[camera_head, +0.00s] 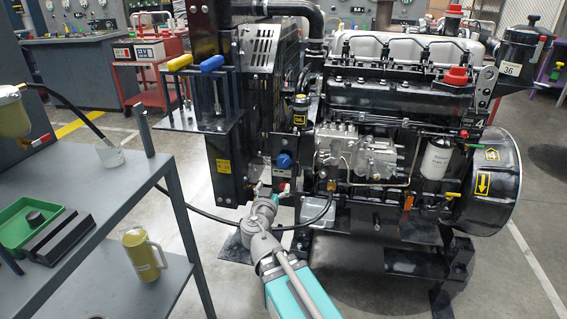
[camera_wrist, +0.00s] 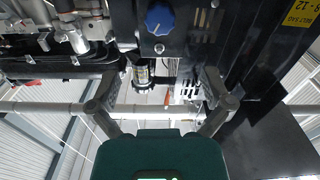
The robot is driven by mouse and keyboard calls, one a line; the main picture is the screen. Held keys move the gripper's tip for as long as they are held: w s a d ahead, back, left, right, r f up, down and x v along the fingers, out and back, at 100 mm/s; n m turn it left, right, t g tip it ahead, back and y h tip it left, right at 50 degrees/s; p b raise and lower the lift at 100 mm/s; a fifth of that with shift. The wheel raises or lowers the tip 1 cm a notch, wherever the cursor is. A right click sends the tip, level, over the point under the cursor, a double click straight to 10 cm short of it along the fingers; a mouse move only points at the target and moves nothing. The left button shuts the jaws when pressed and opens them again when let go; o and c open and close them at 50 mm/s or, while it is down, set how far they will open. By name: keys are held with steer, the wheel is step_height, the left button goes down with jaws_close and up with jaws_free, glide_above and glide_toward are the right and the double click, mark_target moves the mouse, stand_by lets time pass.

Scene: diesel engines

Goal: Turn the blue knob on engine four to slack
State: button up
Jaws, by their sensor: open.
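The blue knob (camera_head: 284,160) sits on a dark panel at the left end of the engine (camera_head: 400,110), which carries a yellow 4 label at its right end. In the wrist view the blue knob (camera_wrist: 159,19) is at the top centre, with a white pointer mark on its face. My gripper (camera_head: 270,189) is just below the knob in the head view. In the wrist view my gripper (camera_wrist: 160,78) has its fingers spread wide with nothing between them. The knob is apart from both fingers. Any scale lettering by the knob is too small to read.
A black hose (camera_head: 210,217) runs from the bench to the engine. Blue and yellow levers (camera_head: 195,62) stick out above the panel.

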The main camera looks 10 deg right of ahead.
mark_target(283, 163)
steer(key=shift+w, duration=0.1)
steer(key=x, duration=1.3)
steer(key=shift+w+d, duration=0.1)
steer(key=shift+w, duration=0.2)
steer(key=c, duration=1.1)
steer(key=shift+c, duration=0.2)
steer(key=shift+n, duration=2.9)
